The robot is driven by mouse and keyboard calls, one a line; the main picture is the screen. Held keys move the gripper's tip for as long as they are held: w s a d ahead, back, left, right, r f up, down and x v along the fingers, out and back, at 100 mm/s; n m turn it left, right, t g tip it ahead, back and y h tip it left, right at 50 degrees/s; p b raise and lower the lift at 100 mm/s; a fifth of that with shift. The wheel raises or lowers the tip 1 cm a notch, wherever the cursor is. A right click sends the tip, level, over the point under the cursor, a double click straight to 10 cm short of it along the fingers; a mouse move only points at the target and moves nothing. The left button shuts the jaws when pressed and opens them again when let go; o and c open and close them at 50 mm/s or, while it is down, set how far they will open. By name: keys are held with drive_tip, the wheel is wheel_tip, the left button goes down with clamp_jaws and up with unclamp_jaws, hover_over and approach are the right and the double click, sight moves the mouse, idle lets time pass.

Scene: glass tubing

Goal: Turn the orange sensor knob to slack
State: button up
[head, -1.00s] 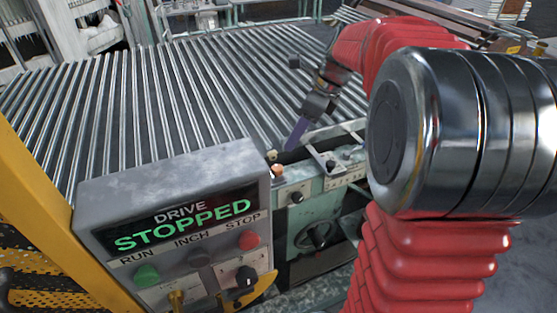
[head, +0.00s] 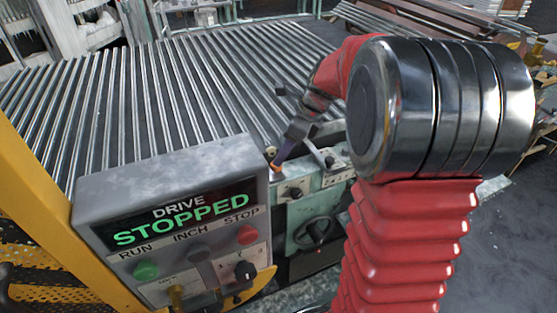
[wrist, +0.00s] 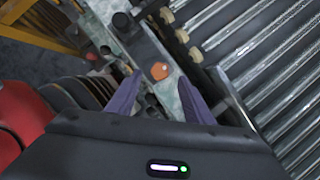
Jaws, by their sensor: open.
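The orange sensor knob (wrist: 160,71) sits on the pale green machine frame, ahead of my fingertips and roughly between their lines in the wrist view. In the head view the knob (head: 275,168) shows small at the frame's top left corner, just by my finger. My gripper (wrist: 158,88) is open, with its two purple-grey fingers spread and nothing between them. In the head view my gripper (head: 278,162) points down at the knob, its tip close to it. I cannot tell whether it touches. The knob's markings are too small to read.
The grey drive panel (head: 165,185) reads STOPPED and stands left of the knob. A black knob (head: 293,193) and a dark handwheel (head: 318,230) are on the green frame. Glass-like rollers or tubes (head: 150,100) run behind. A bar lever (head: 328,160) lies right of the gripper.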

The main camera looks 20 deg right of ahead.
sight(276, 168)
drive_tip(key=x, duration=0.5)
drive_tip(key=shift+c, duration=0.4)
drive_tip(key=c, duration=0.9)
